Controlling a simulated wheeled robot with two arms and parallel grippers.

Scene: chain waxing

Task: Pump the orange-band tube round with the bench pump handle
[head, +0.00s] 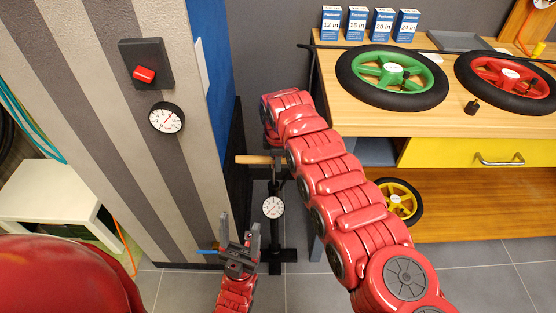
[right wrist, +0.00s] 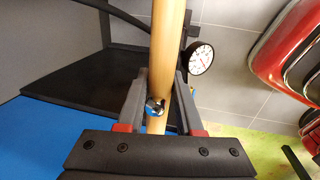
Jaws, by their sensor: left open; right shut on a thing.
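The bench pump's wooden handle (head: 252,159) sticks out left from behind my right arm in the head view. In the right wrist view the handle (right wrist: 168,45) runs between the fingers of my right gripper (right wrist: 160,88), which is shut on it. The head view hides that gripper behind my arm. The pump's round white gauge (head: 273,207) shows below the handle and in the right wrist view (right wrist: 200,58). My left gripper (head: 240,228) is open and empty, low and left of the pump stand. I cannot make out the orange-band tube.
A wooden workbench (head: 360,119) carries a green wheel (head: 391,69), a red wheel (head: 505,75) and boxes of tubes. A yellow wheel (head: 400,203) stands below. A striped wall with a red switch (head: 144,75) and dial (head: 166,119) is at left. Grey floor is free at lower right.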

